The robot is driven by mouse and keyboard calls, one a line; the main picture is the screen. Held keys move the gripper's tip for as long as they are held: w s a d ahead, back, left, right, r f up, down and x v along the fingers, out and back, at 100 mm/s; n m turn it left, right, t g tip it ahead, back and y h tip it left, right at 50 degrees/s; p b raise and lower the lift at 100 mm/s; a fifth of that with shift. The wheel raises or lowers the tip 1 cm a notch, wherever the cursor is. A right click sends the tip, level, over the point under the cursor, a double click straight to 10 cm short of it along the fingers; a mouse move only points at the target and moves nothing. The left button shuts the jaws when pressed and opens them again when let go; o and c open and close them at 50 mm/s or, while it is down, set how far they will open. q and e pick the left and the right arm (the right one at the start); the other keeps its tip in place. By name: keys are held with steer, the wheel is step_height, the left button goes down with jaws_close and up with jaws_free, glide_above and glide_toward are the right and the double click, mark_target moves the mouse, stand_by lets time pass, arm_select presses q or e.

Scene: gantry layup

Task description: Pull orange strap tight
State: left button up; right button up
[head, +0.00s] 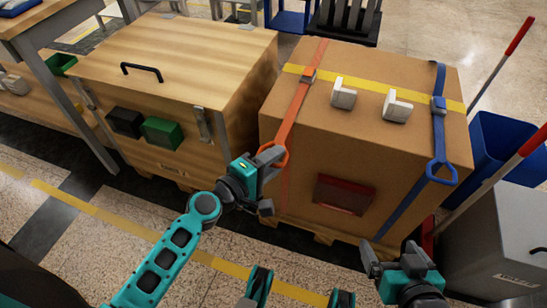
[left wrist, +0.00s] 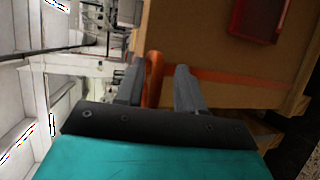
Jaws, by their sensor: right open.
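The orange strap (head: 297,105) runs over the top of a cardboard box (head: 400,150) and down its front, through a grey buckle (head: 309,76). Its orange pull loop hangs at the upper front edge, partly hidden by my left gripper (head: 272,182). That gripper is open, its fingers spread apart at the loop. In the left wrist view the orange loop (left wrist: 153,78) stands between the two fingers (left wrist: 158,68), nearer the left one; contact is unclear. My right gripper (head: 388,247) is open and empty, low in front of the box's right side.
A blue strap (head: 438,125) with a blue loop crosses the box's right side. A wooden crate (head: 175,85) stands left, a blue bin (head: 495,150) and grey cabinet (head: 490,235) right.

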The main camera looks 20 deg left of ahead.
arm_select(q)
steer(key=shift+r, duration=0.15)
steer(key=b+v, duration=0.2)
steer(key=v, duration=1)
steer(key=shift+s+a+b, duration=0.25)
steer(key=shift+s+b, duration=0.05)
steer(key=shift+s, duration=0.05)
arm_select(e)
steer(key=shift+w+a+f, duration=0.2)
steer(key=shift+a+f, duration=0.2)
steer(key=shift+f, duration=0.15)
arm_select(q)
steer(key=d+f+m+g+y, duration=0.4)
steer(key=f+m, duration=0.3)
steer(key=m, duration=0.9)
steer(key=s+a+r+p, duration=0.2)
steer(key=r+p, duration=1.1)
steer(key=p, duration=0.7)
steer(key=shift+a+r+y, duration=0.3)
steer(key=shift+a+r, duration=0.05)
steer(key=shift+a, duration=0.2)
arm_select(e)
steer(key=s+d+r+h, duration=0.1)
steer(key=d+r, duration=0.3)
steer(key=r, duration=0.9)
steer(key=shift+s, duration=0.55)
arm_select(q)
steer(key=shift+s, duration=0.1)
arm_select(e)
steer(key=shift+d+r, duration=0.1)
